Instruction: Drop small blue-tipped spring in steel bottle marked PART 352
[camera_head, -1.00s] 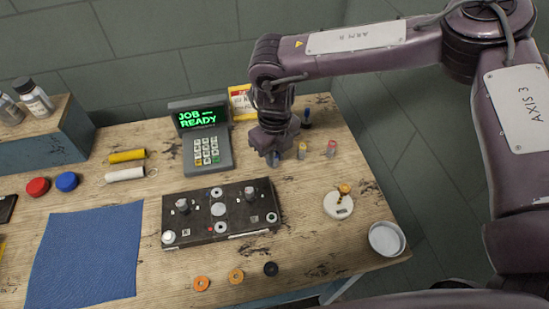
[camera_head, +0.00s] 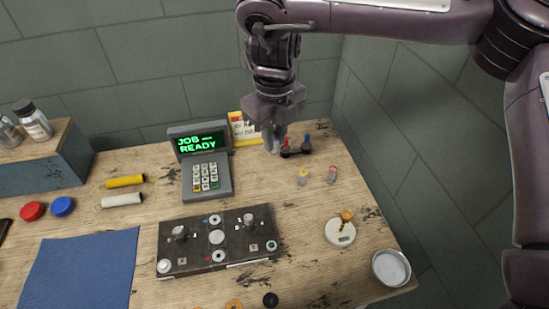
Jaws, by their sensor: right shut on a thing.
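My right gripper (camera_head: 273,122) is shut on the small blue-tipped spring (camera_head: 270,140), which hangs below the fingers as a small grey-blue shape, mostly hidden by them. It is above the table's back part, in front of the yellow-and-white card. Two steel bottles with dark caps stand on the raised block at the far left: one with a white label (camera_head: 36,124) and one cut by the picture edge (camera_head: 8,133). Their labels are too small to read, so I cannot tell which is PART 352. My left gripper is not in view.
A small yellow-topped piece (camera_head: 303,177) and a red-topped one (camera_head: 332,174) stand right of the gripper. A dark stand (camera_head: 296,152) holds red and blue handles. The keypad terminal (camera_head: 200,160) reads JOB READY. A black fixture (camera_head: 180,257) and blue mat (camera_head: 75,270) lie in front.

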